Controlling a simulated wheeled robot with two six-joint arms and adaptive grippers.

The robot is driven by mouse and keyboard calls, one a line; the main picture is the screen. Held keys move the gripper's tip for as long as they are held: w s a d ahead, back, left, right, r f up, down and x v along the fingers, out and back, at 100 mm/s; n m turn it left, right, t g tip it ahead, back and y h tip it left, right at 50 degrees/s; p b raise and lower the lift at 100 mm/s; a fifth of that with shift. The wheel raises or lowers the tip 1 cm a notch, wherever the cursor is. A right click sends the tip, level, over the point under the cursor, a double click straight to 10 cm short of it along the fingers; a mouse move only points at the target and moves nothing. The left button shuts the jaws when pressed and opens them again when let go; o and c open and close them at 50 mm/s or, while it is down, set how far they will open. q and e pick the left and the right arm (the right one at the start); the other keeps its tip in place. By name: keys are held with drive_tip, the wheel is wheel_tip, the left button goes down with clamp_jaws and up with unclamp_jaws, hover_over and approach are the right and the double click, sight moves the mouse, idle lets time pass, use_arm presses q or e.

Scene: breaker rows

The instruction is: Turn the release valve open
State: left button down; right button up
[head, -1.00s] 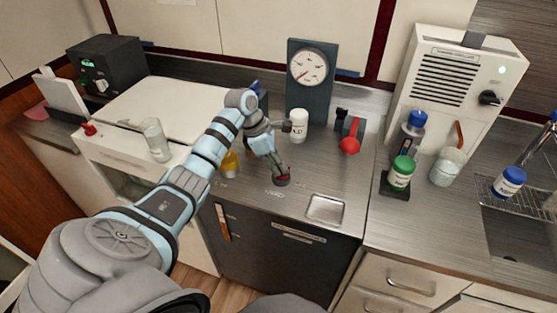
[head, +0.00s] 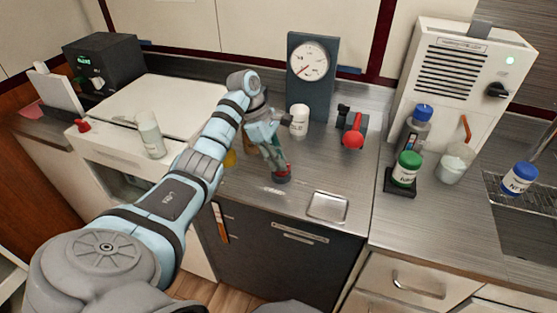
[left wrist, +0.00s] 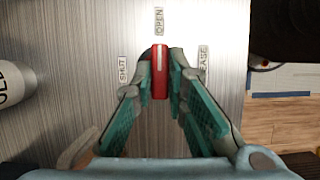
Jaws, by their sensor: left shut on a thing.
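The release valve's red handle (left wrist: 160,72) stands between my left gripper's fingers in the left wrist view. Its white-marked end points toward the OPEN label (left wrist: 159,20). The SHUT label (left wrist: 123,69) is to its left, and a partly hidden label ending in "EASE" (left wrist: 203,62) is to its right. In the head view the valve (head: 282,178) sits on the steel counter, mostly covered by the fingers. My left gripper (head: 279,168) is shut on the handle from above. My right gripper is not in view.
A white jar (head: 299,121) and a pressure gauge (head: 309,61) stand behind the valve. A red-handled device (head: 353,138) is to the right. A shallow metal tray (head: 327,207) lies near the front edge. A green-capped jar (head: 406,169) stands farther right.

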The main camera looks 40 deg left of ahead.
use_arm(q)
drive_tip(key=shift+s+d+f, duration=0.1)
drive_tip(key=shift+f, duration=0.1)
drive_tip(key=c, duration=1.6)
unclamp_jaws()
